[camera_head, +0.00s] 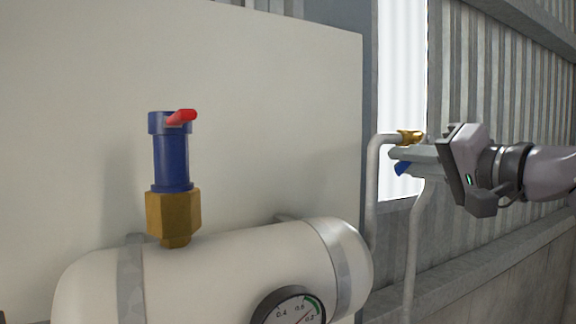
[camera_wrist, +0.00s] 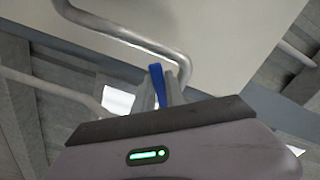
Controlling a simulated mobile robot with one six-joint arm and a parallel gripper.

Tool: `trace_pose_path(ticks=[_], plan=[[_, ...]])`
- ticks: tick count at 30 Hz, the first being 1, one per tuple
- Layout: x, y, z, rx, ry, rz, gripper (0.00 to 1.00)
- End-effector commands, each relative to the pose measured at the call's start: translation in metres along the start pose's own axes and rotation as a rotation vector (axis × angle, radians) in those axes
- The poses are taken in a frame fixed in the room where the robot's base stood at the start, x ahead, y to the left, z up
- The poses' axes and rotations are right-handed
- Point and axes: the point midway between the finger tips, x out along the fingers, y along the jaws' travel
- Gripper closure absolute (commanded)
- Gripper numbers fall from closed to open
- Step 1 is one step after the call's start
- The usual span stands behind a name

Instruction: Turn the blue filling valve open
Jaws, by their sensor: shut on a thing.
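The blue filling valve handle (camera_head: 403,168) shows just below my gripper's fingers in the head view, beside the brass valve body (camera_head: 409,137) on the grey pipe. My gripper (camera_head: 400,154) reaches in from the right and its fingers are at the handle. In the wrist view the blue handle (camera_wrist: 157,84) stands between the two fingertips (camera_wrist: 160,92), which are shut on it. The fingers hide part of the handle and of the valve in the head view.
A white tank (camera_head: 220,275) with a pressure gauge (camera_head: 290,306) fills the lower left. A blue fitting (camera_head: 171,160) with a red lever (camera_head: 181,117) stands on it. Grey pipes (camera_head: 374,190) run beside the panel edge. A corrugated wall (camera_head: 500,90) lies behind my arm.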

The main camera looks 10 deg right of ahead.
Motion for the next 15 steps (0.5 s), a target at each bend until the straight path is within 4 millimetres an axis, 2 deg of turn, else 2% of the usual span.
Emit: trace_pose_path(ticks=[15], plan=[[-0.0002,-0.0074,-0.0008,0.097,0.001,-0.002,1.0]])
